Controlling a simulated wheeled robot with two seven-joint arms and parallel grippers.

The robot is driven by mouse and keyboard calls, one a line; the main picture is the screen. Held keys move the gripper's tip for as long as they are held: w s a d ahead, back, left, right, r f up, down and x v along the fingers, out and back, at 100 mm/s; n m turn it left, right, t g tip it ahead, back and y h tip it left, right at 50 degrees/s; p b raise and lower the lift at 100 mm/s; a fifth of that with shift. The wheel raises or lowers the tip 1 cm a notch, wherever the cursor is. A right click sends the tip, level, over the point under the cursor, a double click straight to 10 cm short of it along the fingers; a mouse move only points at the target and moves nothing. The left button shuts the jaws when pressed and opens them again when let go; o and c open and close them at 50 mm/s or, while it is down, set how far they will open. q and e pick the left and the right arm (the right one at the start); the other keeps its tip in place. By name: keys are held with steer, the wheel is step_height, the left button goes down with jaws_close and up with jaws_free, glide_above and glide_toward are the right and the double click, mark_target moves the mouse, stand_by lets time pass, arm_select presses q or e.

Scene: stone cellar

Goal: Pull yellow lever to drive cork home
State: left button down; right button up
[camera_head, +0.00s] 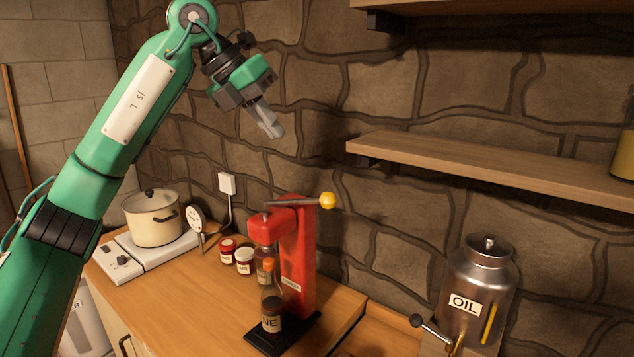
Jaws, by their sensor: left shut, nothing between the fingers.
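A red corking press (303,260) stands on a black base on the wooden counter. Its lever (291,202) lies nearly level at the top and ends in a yellow ball knob (327,200) on the right. A dark bottle (271,304) with a partly visible label stands upright on the base under the press head. The cork cannot be made out clearly. My left gripper (269,125) is shut and empty, in the air above and to the left of the lever, apart from it. My right gripper is not in view.
A cream pot (152,217) sits on a hot plate (150,255) at the left. A steel oil can (477,290) stands at the right. A wooden shelf (480,167) juts from the stone wall.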

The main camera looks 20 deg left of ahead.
mark_target(323, 194)
arm_select(q)
steer(key=shift+d, duration=0.1)
